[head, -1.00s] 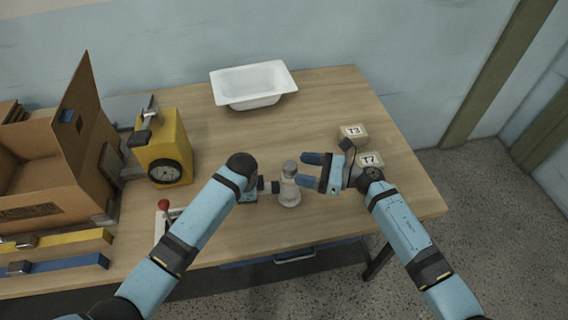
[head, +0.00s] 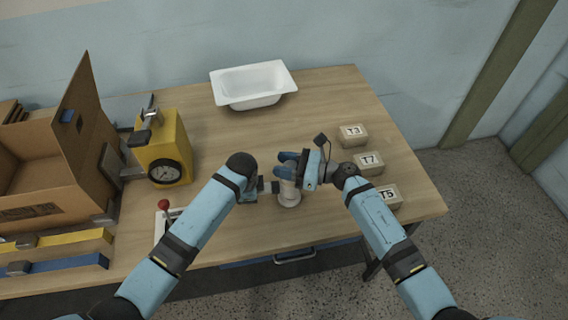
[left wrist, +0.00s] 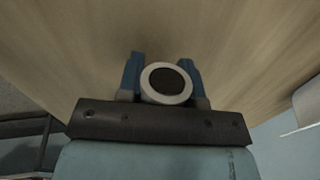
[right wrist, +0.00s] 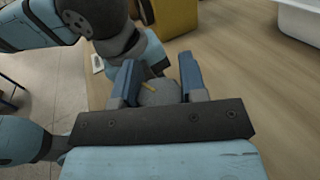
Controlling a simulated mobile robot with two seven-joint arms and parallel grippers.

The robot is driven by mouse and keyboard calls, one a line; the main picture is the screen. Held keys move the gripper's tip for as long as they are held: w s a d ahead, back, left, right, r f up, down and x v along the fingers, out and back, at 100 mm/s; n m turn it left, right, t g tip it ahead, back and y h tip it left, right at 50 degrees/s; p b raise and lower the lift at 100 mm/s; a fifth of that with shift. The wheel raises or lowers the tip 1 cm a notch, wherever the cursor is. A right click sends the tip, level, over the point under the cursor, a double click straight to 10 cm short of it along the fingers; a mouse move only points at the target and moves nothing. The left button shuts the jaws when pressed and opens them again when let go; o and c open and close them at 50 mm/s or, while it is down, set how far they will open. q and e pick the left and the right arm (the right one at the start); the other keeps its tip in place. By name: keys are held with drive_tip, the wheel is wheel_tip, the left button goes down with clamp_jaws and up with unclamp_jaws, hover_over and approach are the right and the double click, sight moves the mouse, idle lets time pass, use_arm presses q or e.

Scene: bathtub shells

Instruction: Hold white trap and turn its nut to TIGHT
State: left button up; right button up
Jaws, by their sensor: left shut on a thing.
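The white trap (head: 289,199) stands upright on the workbench near its front edge. My left gripper (head: 268,187) is shut on it from the left. In the left wrist view a pale ring with a dark round centre (left wrist: 166,82) sits between the fingers. My right gripper (head: 287,164) is at the trap's top, its blue fingers on either side of the nut. In the right wrist view the round grey nut (right wrist: 159,94), with a yellow mark, lies between the open fingers. I cannot tell whether they touch it. Any TIGHT marking is not visible.
Blocks marked T3 (head: 353,135), T7 (head: 370,163) and T5 (head: 386,196) line the right side. A white tub (head: 254,103) stands at the back. A yellow gauge device (head: 164,148) and a cardboard box (head: 40,185) are left. The bench (head: 225,145) is clear between.

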drive_tip(key=shift+n+g, duration=0.3)
drive_tip(key=shift+g, duration=0.2)
drive_tip(key=n+g, duration=0.1)
drive_tip(key=g, duration=0.1)
drive_tip(key=n+g, duration=0.1)
drive_tip(key=g, duration=0.1)
drive_tip(key=n+g, duration=0.1)
drive_tip(key=shift+s+n+g+y, duration=0.25)
drive_tip(key=shift+n+g+y, duration=0.15)
drive_tip(key=n+g, duration=0.1)
drive_tip(key=g, duration=0.1)
drive_tip(key=n+g+h, duration=0.1)
drive_tip(key=n+g, duration=0.1)
drive_tip(key=g, duration=0.1)
drive_tip(key=shift+s+n+g, duration=0.3)
drive_tip(key=n+g+h, duration=0.1)
drive_tip(key=g, duration=0.1)
drive_tip(key=n+g+h, duration=0.3)
drive_tip(key=g, duration=0.1)
drive_tip(key=shift+s+d+n+h, duration=0.15)
drive_tip(key=shift+s+n+h, duration=0.2)
drive_tip(key=shift+n+h, duration=0.05)
drive_tip(key=shift+s+n+g+h, duration=0.2)
drive_tip(key=shift+n+g+h, duration=0.8)
drive_tip(key=shift+g+h, duration=0.1)
drive_tip(key=shift+w+d, duration=0.1)
drive_tip(key=shift+d, duration=0.1)
drive_tip(key=o, duration=0.9)
drive_tip(key=shift+o, duration=0.2)
